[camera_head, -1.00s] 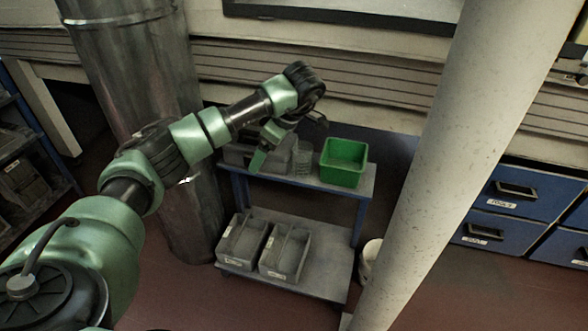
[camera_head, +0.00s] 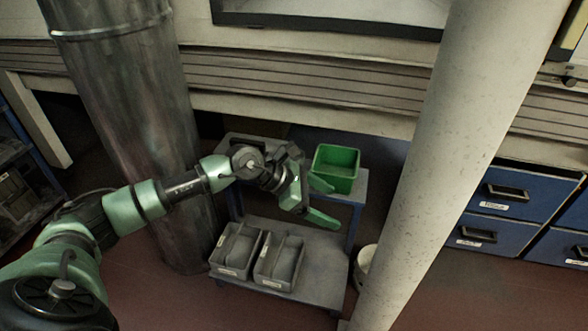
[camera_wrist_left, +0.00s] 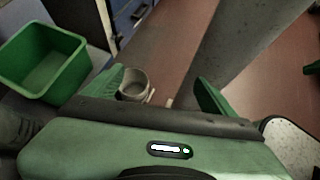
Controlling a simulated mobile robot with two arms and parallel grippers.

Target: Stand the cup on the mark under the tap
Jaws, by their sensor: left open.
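My left gripper (camera_head: 322,202) is open and empty, its two green fingers spread over the front edge of the cart's upper shelf. In the left wrist view the open fingers (camera_wrist_left: 160,78) show with the floor beyond them. No cup can be made out clearly now. A clear, see-through vessel stood on the upper shelf left of the green bin in the earlier head view; that spot is now behind my gripper. I see no tap or mark in these views.
A green bin (camera_head: 336,167) stands on the cart's upper shelf, also in the left wrist view (camera_wrist_left: 72,80). Two grey bins (camera_head: 236,248) sit on the lower shelf (camera_head: 322,277). A pale bucket (camera_wrist_left: 133,84) is on the floor beside a thick pale column (camera_head: 440,150). Blue drawers (camera_head: 515,190) stand right.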

